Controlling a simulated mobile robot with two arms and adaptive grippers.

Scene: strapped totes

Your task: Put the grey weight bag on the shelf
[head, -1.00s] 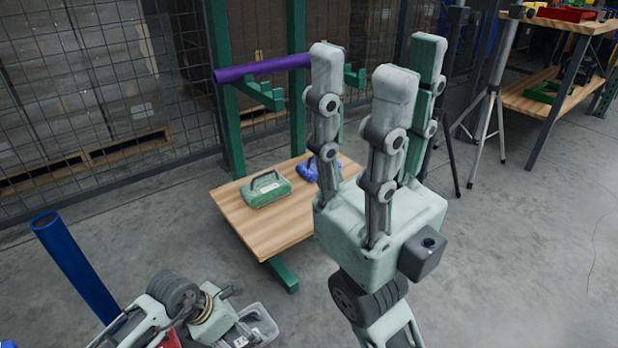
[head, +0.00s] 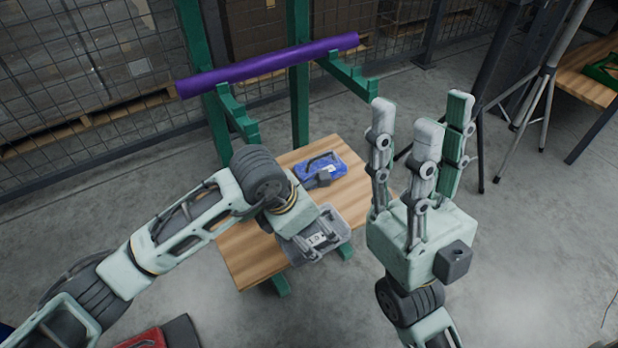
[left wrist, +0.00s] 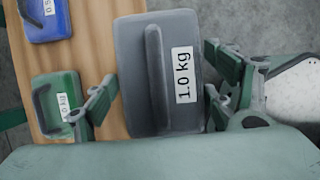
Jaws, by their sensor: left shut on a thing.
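The grey weight bag (head: 326,228), labelled 1.0 kg, is held by my left gripper (head: 302,232) over the near right edge of the low wooden shelf (head: 251,262). In the left wrist view the bag (left wrist: 139,60) sits between the fingers of the left gripper (left wrist: 160,85), with its handle upward and its label showing. Wood shows beside it on the left and floor on the right. I cannot tell whether its underside touches the board. My right gripper (head: 432,118) is raised right of the shelf, fingers upward, apart and empty.
A blue weight bag (head: 325,170) lies at the shelf's back. A green one (left wrist: 55,105) lies left of the grey bag, hidden by my arm in the head view. A purple tube (head: 270,65) rests on green brackets above. A tripod (head: 548,75) stands right.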

